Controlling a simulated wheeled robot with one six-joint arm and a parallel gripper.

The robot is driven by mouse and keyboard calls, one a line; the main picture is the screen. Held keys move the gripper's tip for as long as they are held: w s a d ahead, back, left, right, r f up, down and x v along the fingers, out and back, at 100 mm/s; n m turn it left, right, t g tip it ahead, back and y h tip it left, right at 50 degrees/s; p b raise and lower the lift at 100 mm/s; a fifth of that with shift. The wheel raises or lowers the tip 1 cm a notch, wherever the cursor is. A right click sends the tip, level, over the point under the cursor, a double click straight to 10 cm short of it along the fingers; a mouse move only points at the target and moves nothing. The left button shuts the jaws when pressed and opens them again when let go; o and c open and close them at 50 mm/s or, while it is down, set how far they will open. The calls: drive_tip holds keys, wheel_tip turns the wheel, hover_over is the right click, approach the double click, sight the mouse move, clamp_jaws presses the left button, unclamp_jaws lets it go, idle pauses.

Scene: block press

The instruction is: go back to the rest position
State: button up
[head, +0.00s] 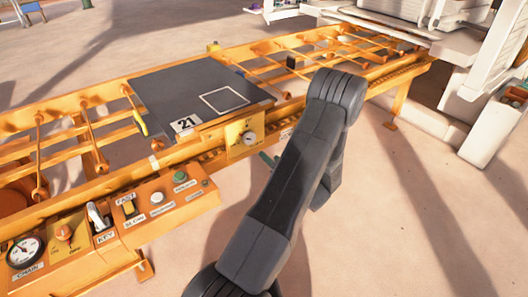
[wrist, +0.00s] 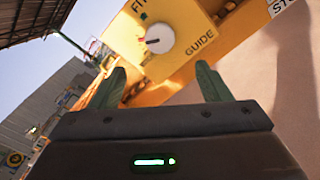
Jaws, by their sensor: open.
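My gripper (wrist: 160,84) shows in the wrist view with its two green fingers spread wide apart and nothing between them. Beyond the fingers is a yellow box with a white dial (wrist: 160,38) marked GUIDE. The same dial (head: 249,138) shows in the head view on the near side of the orange conveyor frame (head: 340,95). In the head view my dark arm reaches up across the middle and hides most of the gripper. A green finger tip shows just left of the arm, below the dial box.
A dark plate (head: 180,88) with a white outlined square and a 21 label lies on the conveyor. A control panel (head: 135,215) with a gauge, knobs, switches and buttons stands at lower left. White machinery (head: 490,80) is at right. Floor at lower right is clear.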

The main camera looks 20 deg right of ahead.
sight(251, 139)
drive_tip(key=shift+v, duration=0.8)
drive_tip(key=shift+w, duration=0.15)
drive_tip(key=x, duration=1.3)
drive_tip(key=shift+w+a, duration=0.25)
drive_tip(key=shift+w, duration=0.1)
drive_tip(key=shift+s+d, duration=0.1)
